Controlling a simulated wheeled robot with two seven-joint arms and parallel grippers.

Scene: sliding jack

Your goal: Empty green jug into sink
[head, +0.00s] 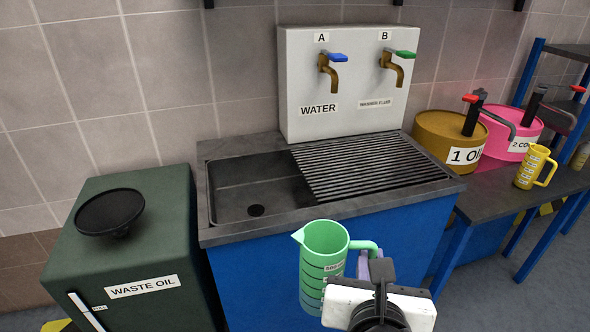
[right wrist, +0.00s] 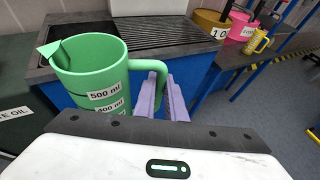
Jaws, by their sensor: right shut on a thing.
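The green jug (head: 325,262) is upright in front of the sink cabinet, with its spout to the left. My right gripper (head: 366,262) is shut on its handle, and the jug also shows in the right wrist view (right wrist: 92,80) with the purple fingers (right wrist: 172,98) at the handle. The jug's inside shows green; I cannot tell how much liquid is in it. The dark sink (head: 240,190) lies behind and to the left of the jug, with a drain hole near its front. My left gripper is not in view.
A ribbed drainboard (head: 365,170) adjoins the sink. Two taps, blue-handled (head: 331,68) and green-handled (head: 398,65), stick out above. A waste oil cabinet (head: 130,250) with a black funnel (head: 110,211) stands left. A yellow jug (head: 533,167) and drums stand right.

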